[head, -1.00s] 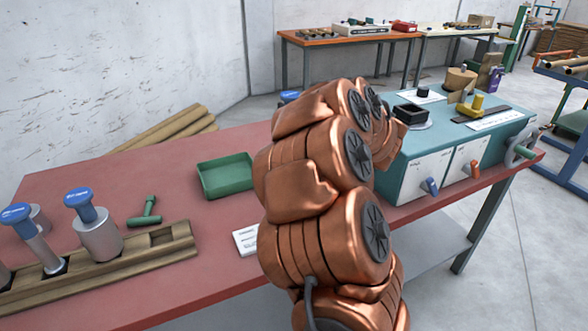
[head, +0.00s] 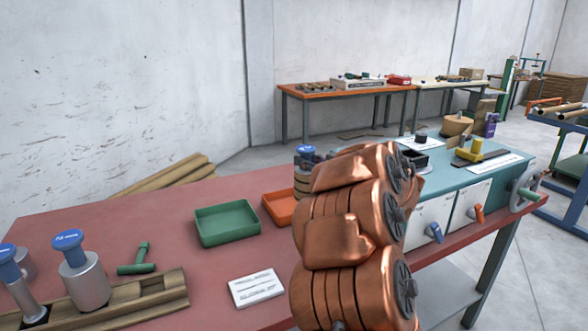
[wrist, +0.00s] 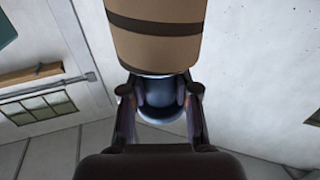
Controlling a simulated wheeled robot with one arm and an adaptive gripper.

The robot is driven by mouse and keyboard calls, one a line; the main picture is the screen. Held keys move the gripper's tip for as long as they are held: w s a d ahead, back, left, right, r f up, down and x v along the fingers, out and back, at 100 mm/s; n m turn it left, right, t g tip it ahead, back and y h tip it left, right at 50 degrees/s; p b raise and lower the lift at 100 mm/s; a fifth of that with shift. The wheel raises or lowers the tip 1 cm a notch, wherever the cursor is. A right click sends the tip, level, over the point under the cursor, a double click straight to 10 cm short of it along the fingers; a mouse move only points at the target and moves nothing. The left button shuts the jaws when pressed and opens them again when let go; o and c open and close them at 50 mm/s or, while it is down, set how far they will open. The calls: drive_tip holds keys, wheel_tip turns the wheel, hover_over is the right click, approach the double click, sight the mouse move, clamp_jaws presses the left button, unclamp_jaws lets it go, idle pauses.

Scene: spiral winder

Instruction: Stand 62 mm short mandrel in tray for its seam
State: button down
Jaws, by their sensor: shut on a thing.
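A mandrel with a blue knob (head: 305,153) shows just left of my arm in the head view. A tan sleeve with dark bands (head: 302,184) is around it below the knob, and it looks upright. In the wrist view my gripper (wrist: 160,90) is shut on the blue knob, and the banded tan sleeve (wrist: 157,35) extends from it. A green tray (head: 227,240) and an orange tray (head: 274,219) stand on the red table; the green one looks empty. The orange tray is partly hidden behind my arm and the mandrel.
A wooden rack (head: 170,290) with blue-knobbed mandrels (head: 85,285) is at the left front. A green T-handled tool (head: 138,262) lies behind it. A white card (head: 256,289) lies before the trays. The teal winder (head: 419,195) stands right of my arm.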

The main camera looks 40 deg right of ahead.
drive_tip(key=w+d+f, duration=0.2)
drive_tip(key=w+f, duration=0.2)
drive_tip(key=w, duration=0.3)
drive_tip(key=shift+b, duration=0.4)
drive_tip(key=shift+f, duration=0.1)
drive_tip(key=c, duration=0.9)
unclamp_jaws()
drive_tip(key=shift+o, duration=0.2)
drive_tip(key=s, duration=0.7)
drive_tip(key=shift+s, duration=0.35)
